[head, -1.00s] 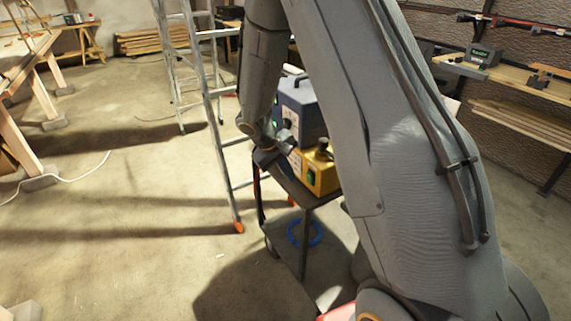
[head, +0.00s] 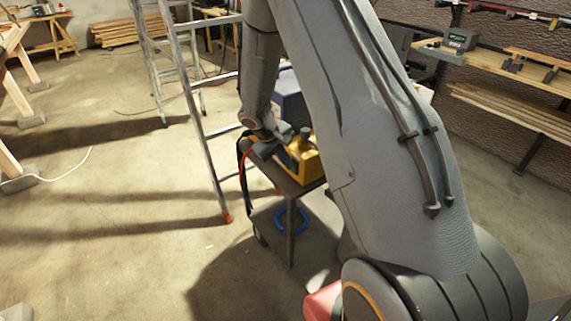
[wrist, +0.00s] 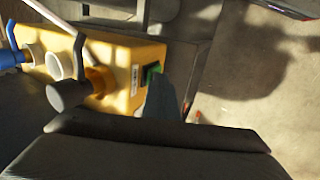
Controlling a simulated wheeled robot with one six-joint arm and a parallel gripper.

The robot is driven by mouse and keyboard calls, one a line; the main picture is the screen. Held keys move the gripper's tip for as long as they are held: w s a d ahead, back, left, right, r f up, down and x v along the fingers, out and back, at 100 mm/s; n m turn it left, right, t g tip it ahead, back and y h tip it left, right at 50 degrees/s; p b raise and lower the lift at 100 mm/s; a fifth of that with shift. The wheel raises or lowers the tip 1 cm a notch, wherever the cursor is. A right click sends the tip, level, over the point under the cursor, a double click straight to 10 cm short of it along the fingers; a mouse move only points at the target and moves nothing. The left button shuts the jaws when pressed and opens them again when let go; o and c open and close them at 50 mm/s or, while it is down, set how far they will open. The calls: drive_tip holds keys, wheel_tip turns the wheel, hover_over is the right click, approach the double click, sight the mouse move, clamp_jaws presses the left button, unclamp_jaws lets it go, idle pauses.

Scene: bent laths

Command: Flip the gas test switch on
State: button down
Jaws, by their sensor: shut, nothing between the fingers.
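The yellow box (head: 303,160) stands on a small dark cart, partly hidden by my arm in the head view. In the wrist view the yellow box (wrist: 118,62) fills the upper left. A green switch (wrist: 152,72) sits near its right end, in a dark surround. My gripper (wrist: 160,88) is shut and empty, its grey tip just below the switch and overlapping its lower edge. I cannot tell whether it touches the switch or which way the switch is set. Hose fittings, one with an orange collar (wrist: 99,80), stick out left of the switch.
The dark cart (head: 287,186) has a blue ring (head: 291,220) on its lower shelf. A dark blue unit (head: 288,105) stands behind the yellow box. An aluminium ladder (head: 201,115) stands close on the left. The floor (head: 120,240) at left is open.

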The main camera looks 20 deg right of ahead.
drive_tip(key=shift+d+r, duration=0.15)
drive_tip(key=shift+r, duration=0.05)
drive_tip(key=shift+r+p, duration=0.45)
drive_tip(key=shift+r, duration=0.2)
drive_tip(key=w+b+v, duration=0.1)
drive_tip(key=b+v, duration=0.2)
drive_tip(key=v, duration=0.8)
drive_tip(key=shift+s+a+r, duration=0.25)
drive_tip(key=shift+s+a, duration=0.15)
drive_tip(key=shift+s, duration=0.1)
idle(0.4)
